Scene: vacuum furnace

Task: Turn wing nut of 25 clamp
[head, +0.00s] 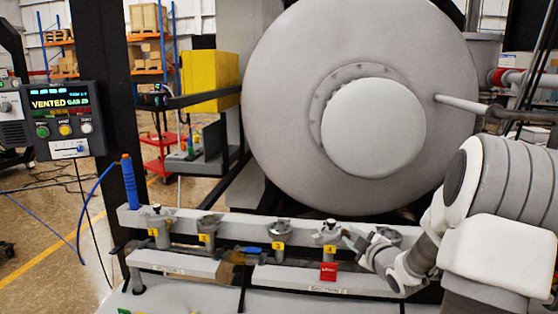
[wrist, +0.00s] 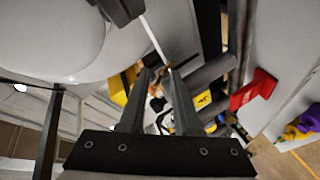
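My gripper (head: 352,238) is at the right side of the small metal clamp fitting (head: 328,228) above yellow label 4 on the grey rail. In the wrist view my gripper (wrist: 161,76) shows two dark fingers with a gap between the tips. Small brown and dark parts show in and beyond that gap. I cannot tell whether the fingers touch the wing nut, which is too small and partly hidden to make out. The yellow label (wrist: 203,98) lies just right of the fingers.
Other fittings stand along the rail (head: 180,217), with one (head: 388,235) behind my wrist. The large furnace door (head: 280,100) is close behind. A display panel (head: 65,120) reads VENTED.

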